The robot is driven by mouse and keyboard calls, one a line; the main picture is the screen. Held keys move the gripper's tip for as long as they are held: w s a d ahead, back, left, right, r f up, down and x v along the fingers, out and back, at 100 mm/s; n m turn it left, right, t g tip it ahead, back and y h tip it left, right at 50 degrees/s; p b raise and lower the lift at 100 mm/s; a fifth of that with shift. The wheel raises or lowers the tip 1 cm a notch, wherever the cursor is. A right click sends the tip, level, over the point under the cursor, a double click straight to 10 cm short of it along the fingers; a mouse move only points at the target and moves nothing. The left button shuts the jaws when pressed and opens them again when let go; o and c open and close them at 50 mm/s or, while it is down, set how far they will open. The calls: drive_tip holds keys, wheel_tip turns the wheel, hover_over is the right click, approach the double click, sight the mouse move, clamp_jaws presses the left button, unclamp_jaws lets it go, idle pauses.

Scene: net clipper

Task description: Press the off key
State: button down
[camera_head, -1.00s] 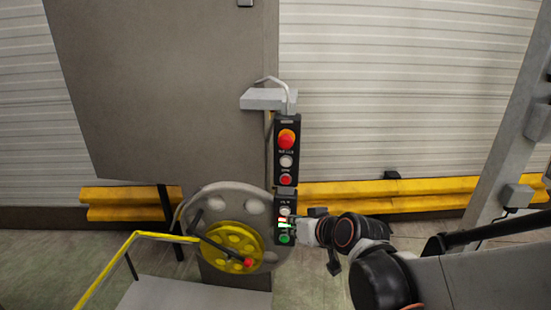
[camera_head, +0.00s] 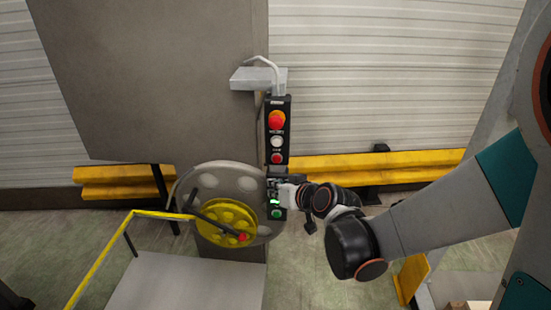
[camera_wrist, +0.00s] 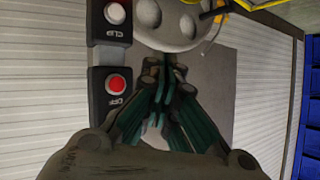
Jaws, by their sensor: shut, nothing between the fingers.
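The black control panel (camera_head: 289,130) hangs upright on the post in the head view. From top to bottom it carries a large red-orange knob (camera_head: 277,120), a white button (camera_head: 277,141) and a red button (camera_head: 277,158), with a lower box below. The red button also shows in the wrist view (camera_wrist: 115,84), beside a label that seems to read OFF. A white button (camera_wrist: 115,13) sits on the neighbouring box. My gripper (camera_head: 279,193) is in front of the lower box, below the red button, and hides part of that box. In the wrist view its shut, empty fingertips (camera_wrist: 167,65) are right of the red button.
A grey wheel with a yellow hub (camera_head: 225,222) and crank stands left of the lower box, close to my gripper. A yellow handrail (camera_head: 100,258) and grey platform (camera_head: 190,285) are at the lower left. Yellow barriers (camera_head: 420,158) run along the wall behind.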

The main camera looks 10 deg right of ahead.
drive_tip(key=w+d, duration=0.1)
drive_tip(key=w, duration=0.6)
drive_tip(key=shift+w+d, duration=0.3)
drive_tip(key=shift+w, duration=0.1)
drive_tip(key=shift+w, duration=0.1)
idle(1.0)
drive_tip(key=shift+w, duration=0.3)
drive_tip(key=shift+w+d+b, duration=0.15)
drive_tip(key=shift+w+b, duration=0.2)
drive_tip(key=shift+w, duration=0.05)
idle(0.8)
drive_tip(key=shift+s, duration=0.8)
drive_tip(key=shift+s, duration=0.1)
drive_tip(key=s, duration=0.2)
drive_tip(key=s+a, duration=0.1)
drive_tip(key=s, duration=0.1)
drive_tip(key=shift+s+a, duration=0.15)
drive_tip(key=shift+s, duration=0.25)
